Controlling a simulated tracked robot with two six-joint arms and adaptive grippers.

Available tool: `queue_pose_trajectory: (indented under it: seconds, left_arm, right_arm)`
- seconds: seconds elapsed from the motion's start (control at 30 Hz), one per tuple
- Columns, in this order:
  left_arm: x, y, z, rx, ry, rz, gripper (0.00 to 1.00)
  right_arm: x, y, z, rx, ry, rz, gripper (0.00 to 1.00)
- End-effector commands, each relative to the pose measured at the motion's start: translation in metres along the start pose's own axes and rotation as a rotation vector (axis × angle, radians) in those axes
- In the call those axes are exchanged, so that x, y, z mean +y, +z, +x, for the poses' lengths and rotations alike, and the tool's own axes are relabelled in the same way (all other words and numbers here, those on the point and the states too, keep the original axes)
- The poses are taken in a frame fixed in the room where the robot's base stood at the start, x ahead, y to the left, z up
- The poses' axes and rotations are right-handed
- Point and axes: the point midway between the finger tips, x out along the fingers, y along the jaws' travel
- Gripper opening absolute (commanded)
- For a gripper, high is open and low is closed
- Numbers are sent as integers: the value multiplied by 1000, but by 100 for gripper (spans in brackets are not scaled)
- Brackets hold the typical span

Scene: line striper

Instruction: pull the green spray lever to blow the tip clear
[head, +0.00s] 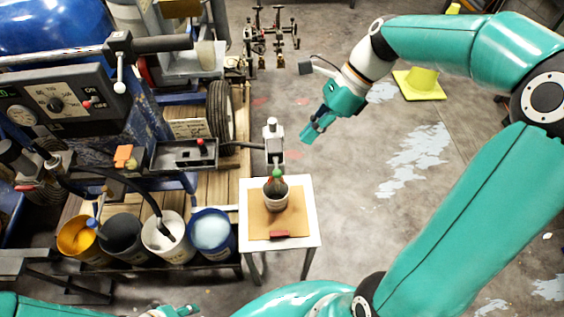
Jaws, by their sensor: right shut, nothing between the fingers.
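A small green part (277,173), which looks like the spray lever, shows below a grey block (273,150) on an arm reaching out from the machine. Under it a dark-mouthed pot (276,202) stands on a brown board (260,222) on a small white table. The tip is too small to make out. My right gripper (308,137) is shut and empty. In the picture it is above and to the right of the green part, apart from it. My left gripper (183,311) shows only in part at the bottom edge; its fingers are unclear.
Yellow, dark, white and blue buckets (212,232) stand in a row left of the white table (313,240). A yellow cone (421,82) stands at upper right. Open floor lies right of the table.

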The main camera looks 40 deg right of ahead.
Motion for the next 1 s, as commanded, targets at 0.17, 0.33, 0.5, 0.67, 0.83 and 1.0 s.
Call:
queue_pose_trajectory:
  seconds: [0.17, 0.33, 0.5, 0.67, 0.83, 1.0]
  left_arm:
    - [0, 0, -1, 0, 0, 0, 44]
    - [1, 0, -2, 0, 0, 0, 44]
    - [1, 0, -3, 0, 0, 0, 44]
    - [1, 0, -4, 0, 0, 0, 44]
    - [1, 0, -3, 0, 0, 0, 44]
    - [1, 0, -3, 0, 0, 0, 44]
  right_arm:
    - [1, 0, 39, 2, 7, 0, 0]
    - [1, 0, 69, 1, 5, 0, 0]
    - [1, -1, 88, 2, 3, 0, 0]
    - [1, -1, 94, 1, 0, 0, 0]
    - [0, -1, 94, 1, -1, 0, 0]
    - [4, 4, 98, 1, 1, -3, 0]
